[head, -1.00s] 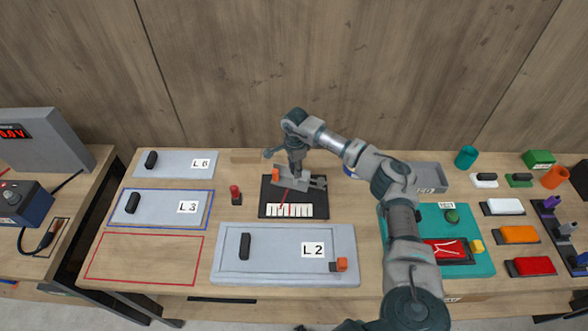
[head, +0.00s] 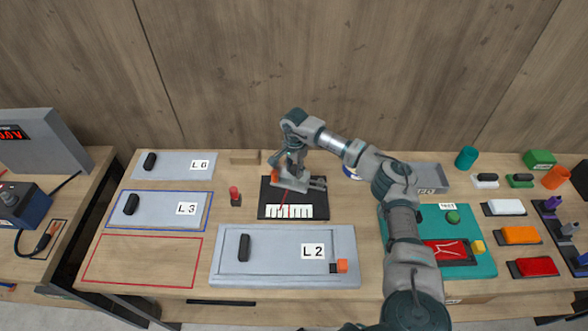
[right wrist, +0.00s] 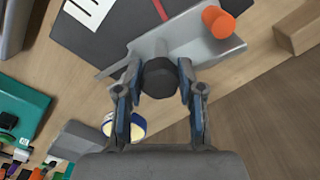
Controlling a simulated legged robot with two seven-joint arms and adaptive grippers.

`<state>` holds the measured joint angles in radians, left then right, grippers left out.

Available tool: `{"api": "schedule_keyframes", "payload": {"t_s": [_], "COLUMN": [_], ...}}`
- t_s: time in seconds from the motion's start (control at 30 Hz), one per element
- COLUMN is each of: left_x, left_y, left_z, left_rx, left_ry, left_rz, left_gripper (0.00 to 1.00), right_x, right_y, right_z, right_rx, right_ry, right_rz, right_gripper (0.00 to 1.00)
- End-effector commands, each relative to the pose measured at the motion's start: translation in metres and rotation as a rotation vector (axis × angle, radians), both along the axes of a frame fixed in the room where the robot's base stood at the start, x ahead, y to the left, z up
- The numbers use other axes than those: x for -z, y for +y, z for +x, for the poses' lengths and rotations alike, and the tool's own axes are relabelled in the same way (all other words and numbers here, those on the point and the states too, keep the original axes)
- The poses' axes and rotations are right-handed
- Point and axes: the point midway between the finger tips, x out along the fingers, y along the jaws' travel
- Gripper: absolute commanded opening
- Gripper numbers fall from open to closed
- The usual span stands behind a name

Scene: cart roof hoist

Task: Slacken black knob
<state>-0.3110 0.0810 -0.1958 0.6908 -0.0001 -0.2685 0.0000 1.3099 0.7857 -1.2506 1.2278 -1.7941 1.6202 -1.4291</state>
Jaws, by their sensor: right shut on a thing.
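The black knob (right wrist: 159,77) sits on a grey metal fixture (right wrist: 190,45) and shows between my right fingers in the right wrist view. My right gripper (right wrist: 158,88) is shut on the knob, with a finger on each side of it. In the head view my right gripper (head: 293,168) reaches down over the fixture (head: 300,182) on a dark base plate with a white scale (head: 292,211), and hides the knob. An orange knob (right wrist: 219,22) stands at the fixture's end. My left gripper is not in view.
Grey panels labelled L6 (head: 175,165), L3 (head: 160,209) and L2 (head: 285,255) lie left and in front. A small red-topped post (head: 235,196) stands left of the base plate. A wooden block (head: 245,157) lies behind it. A teal mat (head: 470,220) is at right.

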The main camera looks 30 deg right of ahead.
Motion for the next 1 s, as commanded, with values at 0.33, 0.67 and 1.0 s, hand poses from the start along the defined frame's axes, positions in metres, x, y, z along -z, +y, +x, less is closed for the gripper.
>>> {"api": "schedule_keyframes", "payload": {"t_s": [0.33, 0.67, 1.0], "left_x": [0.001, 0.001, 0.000], "left_y": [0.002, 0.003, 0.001], "left_z": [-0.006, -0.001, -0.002], "left_rx": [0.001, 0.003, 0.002], "left_ry": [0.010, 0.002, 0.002], "left_rz": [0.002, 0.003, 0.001], "left_gripper": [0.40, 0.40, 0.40], "right_x": [0.000, -0.009, -0.078], "right_y": [-0.002, 0.000, -0.002], "right_z": [0.000, 0.001, 0.002], "right_rx": [0.005, 0.003, 0.004], "right_ry": [-0.002, -0.006, -0.006], "right_rz": [-0.003, -0.002, 0.000], "right_gripper": [0.63, 0.63, 0.63]}}
